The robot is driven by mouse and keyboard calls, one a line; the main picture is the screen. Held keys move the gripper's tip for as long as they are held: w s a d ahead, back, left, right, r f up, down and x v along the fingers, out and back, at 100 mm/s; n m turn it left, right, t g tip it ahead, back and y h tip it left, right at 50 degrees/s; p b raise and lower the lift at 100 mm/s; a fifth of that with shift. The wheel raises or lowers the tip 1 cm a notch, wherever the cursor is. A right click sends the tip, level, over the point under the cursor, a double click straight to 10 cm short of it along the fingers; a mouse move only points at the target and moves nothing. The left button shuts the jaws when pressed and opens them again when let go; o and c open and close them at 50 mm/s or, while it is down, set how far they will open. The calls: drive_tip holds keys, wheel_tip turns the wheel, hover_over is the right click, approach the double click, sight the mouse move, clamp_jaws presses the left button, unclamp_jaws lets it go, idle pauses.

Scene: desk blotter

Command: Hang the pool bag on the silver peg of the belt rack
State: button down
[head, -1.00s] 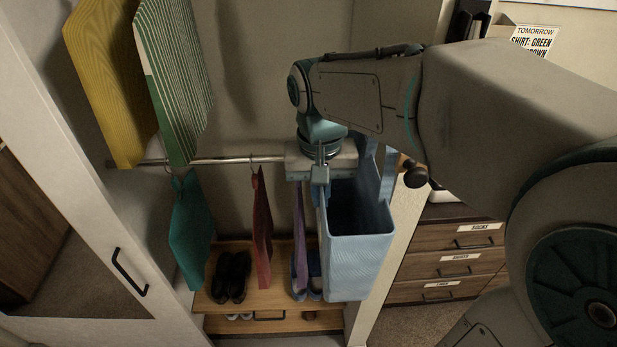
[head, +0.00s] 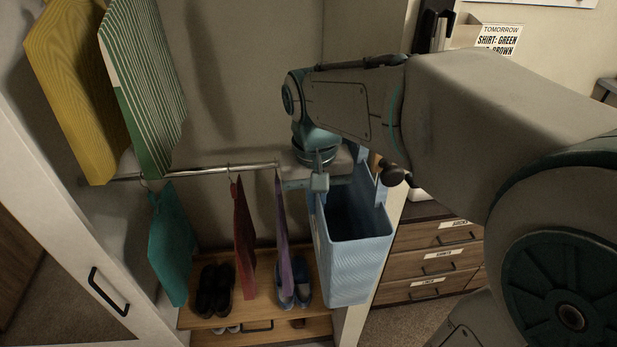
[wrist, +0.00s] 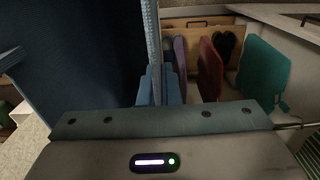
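The pool bag (head: 358,265), light blue, boxy and open at the top, hangs upright below my gripper (head: 320,190) in the head view. My gripper is shut on its near left upper edge. In the wrist view, my gripper (wrist: 158,90) has a finger on each side of the thin bag wall, and the bag (wrist: 70,60) fills the left as a dark blue surface. A dark round knob (head: 393,174) shows just right of my wrist by the white closet panel. I cannot tell whether it belongs to the belt rack. No silver peg can be made out.
A metal rail (head: 215,169) carries a teal piece (head: 172,245), a red piece (head: 243,235) and a purple piece (head: 284,240) close left of the bag. Shoes (head: 214,290) stand on the wooden shelf below. A drawer chest (head: 425,260) stands right of the closet.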

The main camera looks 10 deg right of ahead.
drive_tip(key=c, duration=1.6)
unclamp_jaws()
drive_tip(key=shift+o, duration=0.2)
drive_tip(key=shift+r, duration=0.1)
wheel_tip(320, 180, up, 8)
drive_tip(key=p, duration=0.6)
drive_tip(key=shift+a, duration=0.1)
drive_tip(key=shift+s+a, duration=0.1)
